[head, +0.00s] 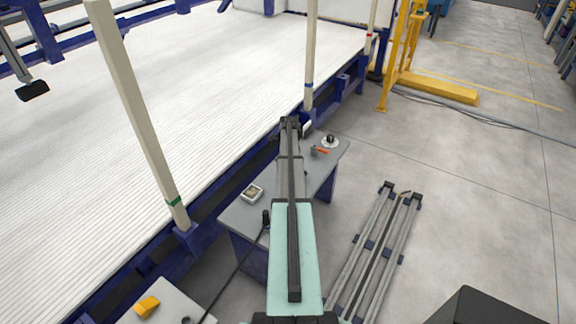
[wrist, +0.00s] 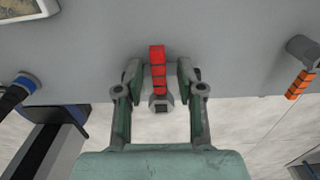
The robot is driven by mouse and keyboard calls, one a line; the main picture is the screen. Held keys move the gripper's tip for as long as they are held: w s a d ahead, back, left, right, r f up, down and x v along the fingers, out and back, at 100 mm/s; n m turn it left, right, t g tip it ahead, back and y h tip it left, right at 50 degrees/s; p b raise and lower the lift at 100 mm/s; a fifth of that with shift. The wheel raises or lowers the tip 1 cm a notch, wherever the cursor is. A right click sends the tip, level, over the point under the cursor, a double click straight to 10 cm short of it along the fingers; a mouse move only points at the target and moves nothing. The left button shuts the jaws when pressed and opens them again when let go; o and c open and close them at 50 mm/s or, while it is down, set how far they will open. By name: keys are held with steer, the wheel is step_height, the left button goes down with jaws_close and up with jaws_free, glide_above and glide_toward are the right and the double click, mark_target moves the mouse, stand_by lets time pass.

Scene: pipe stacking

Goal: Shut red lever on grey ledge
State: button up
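The red lever (wrist: 157,68) shows in the wrist view as a blocky red handle on a small grey fitting (wrist: 161,103) at the edge of the grey ledge (wrist: 225,60). My gripper (wrist: 158,78) is open, one finger left and one right of the lever, with a gap on both sides. I cannot tell the fingers' height against the lever. In the head view my arm reaches over the grey ledge (head: 336,158); I cannot make out the red lever there, and the arm covers part of the ledge.
An orange lever (wrist: 300,85) on a grey fitting is right of my gripper; it also shows in the head view (head: 320,151). A framed box (head: 252,193) and a black knob (wrist: 14,94) are to the left. Pale posts (head: 140,115) stand beside the white ribbed bed (head: 230,70).

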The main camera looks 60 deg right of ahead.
step_height(320, 180, up, 12)
stand_by(0.8)
stand_by(0.3)
